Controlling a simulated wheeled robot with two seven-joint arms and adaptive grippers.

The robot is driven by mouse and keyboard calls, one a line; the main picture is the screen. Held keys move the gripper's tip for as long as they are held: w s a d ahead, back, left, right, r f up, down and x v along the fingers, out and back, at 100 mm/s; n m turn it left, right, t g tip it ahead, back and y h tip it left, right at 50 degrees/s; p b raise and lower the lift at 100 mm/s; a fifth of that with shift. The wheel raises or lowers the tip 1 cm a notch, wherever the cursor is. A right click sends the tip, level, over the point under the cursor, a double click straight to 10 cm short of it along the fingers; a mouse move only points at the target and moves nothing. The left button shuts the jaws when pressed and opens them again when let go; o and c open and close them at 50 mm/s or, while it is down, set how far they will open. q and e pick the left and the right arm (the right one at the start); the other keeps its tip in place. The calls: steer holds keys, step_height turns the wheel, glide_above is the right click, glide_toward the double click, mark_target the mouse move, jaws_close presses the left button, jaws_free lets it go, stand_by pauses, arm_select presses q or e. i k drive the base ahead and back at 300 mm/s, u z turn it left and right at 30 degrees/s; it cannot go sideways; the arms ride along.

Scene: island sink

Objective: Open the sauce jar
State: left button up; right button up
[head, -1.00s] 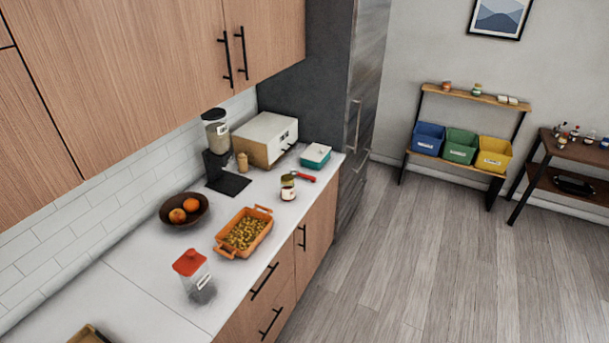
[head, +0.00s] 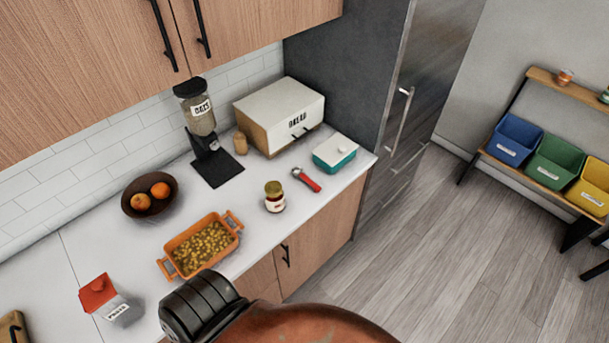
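The sauce jar (head: 274,198) stands upright on the white counter near its front edge, with a gold lid (head: 273,187) on top and a pale label with red on its side. A red-handled tool (head: 307,180) lies on the counter just right of and behind the jar; it may be a jar opener. Neither gripper's fingers can be made out. A rust-coloured and black part of my own body fills the bottom middle of the head view, apart from the jar.
An orange baking dish (head: 225,240) of food sits left of the jar. Behind are an oats dispenser (head: 203,115), a bread box (head: 278,115) and a teal container (head: 335,153). A fruit bowl (head: 148,196) and a red-topped container (head: 104,300) are farther left. Open floor lies right of the counter.

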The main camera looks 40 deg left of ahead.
mark_target(276, 204)
steer(key=i, duration=2.6)
steer(key=u, duration=4.15)
